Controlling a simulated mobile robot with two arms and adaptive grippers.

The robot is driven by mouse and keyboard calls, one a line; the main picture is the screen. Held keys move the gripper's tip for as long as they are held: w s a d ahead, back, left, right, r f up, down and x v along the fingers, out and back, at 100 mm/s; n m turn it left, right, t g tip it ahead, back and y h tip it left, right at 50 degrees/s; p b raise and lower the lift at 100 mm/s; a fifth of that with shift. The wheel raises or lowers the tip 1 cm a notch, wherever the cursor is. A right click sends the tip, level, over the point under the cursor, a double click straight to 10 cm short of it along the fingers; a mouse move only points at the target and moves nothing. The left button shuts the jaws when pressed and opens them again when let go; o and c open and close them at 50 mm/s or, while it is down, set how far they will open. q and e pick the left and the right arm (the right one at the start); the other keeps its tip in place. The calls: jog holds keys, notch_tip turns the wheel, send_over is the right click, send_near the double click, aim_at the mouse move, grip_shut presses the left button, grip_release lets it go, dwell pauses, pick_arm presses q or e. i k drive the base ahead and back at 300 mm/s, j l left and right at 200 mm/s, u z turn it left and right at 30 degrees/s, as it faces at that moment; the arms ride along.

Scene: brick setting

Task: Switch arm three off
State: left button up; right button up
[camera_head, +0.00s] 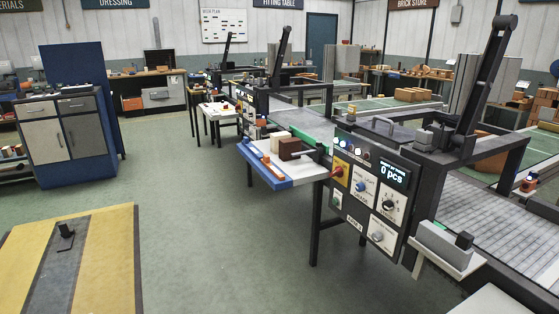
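The nearest machine's control panel (366,196) faces me at the right of centre. It has a display (394,172) reading "0 pcs", a red rotary switch on a yellow plate (340,171), a blue knob (361,187), a black dial (389,206), and a grey knob (378,236). A row of indicator lamps (349,147) is at its top left. The small label at the panel's bottom is too small to read surely. A black arm (487,75) stands raised above this machine. Similar raised arms (279,58) and (226,50) stand further back. Neither of my grippers shows.
A blue-edged shelf (285,178) with blocks juts out left of the panel. A grey box (448,238) sits on a ledge at its right. A yellow-and-grey platform (108,262) is at lower left. Green floor (220,240) between is clear. A cabinet (62,140) stands at left.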

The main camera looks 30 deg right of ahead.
aim_at(338, 172)
jog(key=i+z, duration=0.15)
jog(key=i, duration=0.3)
jog(key=i+j+z, duration=0.15)
jog(key=i, duration=0.25)
jog(key=i+j+z, duration=0.15)
jog(key=i, duration=0.3)
jog(key=i+j+z, duration=0.1)
jog(key=i, duration=0.35)
jog(key=j, duration=0.05)
